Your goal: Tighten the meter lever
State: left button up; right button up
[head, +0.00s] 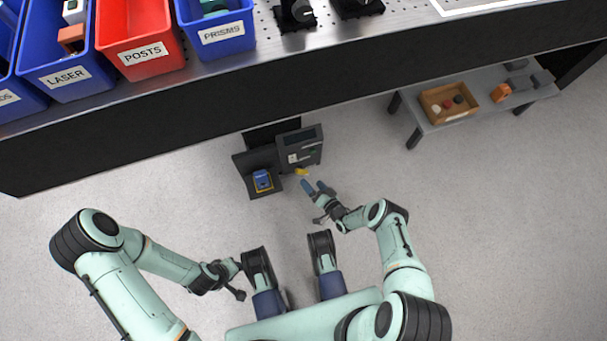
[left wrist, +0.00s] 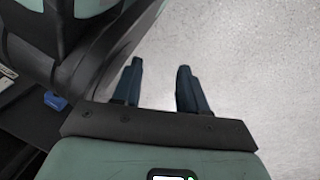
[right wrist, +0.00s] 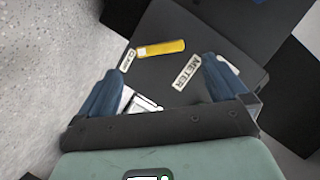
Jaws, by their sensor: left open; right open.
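The meter (head: 300,148) is a dark grey box on a black stand below the bench. Its lever (head: 302,171) is a small yellow bar at the lower edge. In the right wrist view the lever (right wrist: 161,48) lies across the dark face, between a small white label and the METER label (right wrist: 186,72). My right gripper (head: 316,187) is open and empty, just short of the lever; the lever shows ahead, between its blue fingers (right wrist: 161,67), apart from both. My left gripper (left wrist: 160,72) is open and empty over bare floor, well away from the meter.
A blue device (head: 262,181) sits on the black stand left of the meter. The bench above carries a red POSTS bin (head: 128,22) and blue bins. A low grey side table (head: 425,122) with a wooden tray (head: 428,107) stands to the right. The floor around is clear.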

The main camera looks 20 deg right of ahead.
aim_at(303, 174)
jog(key=b+x, duration=0.2)
jog(key=x, duration=0.4)
pick_arm(q)
jog(key=s+f+g, duration=0.2)
jog(key=s+f, duration=0.1)
jog(key=s, duration=0.3)
jog(key=shift+s+a+f+g+b, duration=0.3)
jog(key=shift+s+a+f+b, duration=0.05)
jog(key=shift+a+f+b, duration=0.1)
pick_arm(e)
jog(key=shift+w+a+f, duration=0.15)
jog(key=shift+w+a, duration=0.05)
jog(key=shift+w, duration=0.3)
jog(key=c, duration=1)
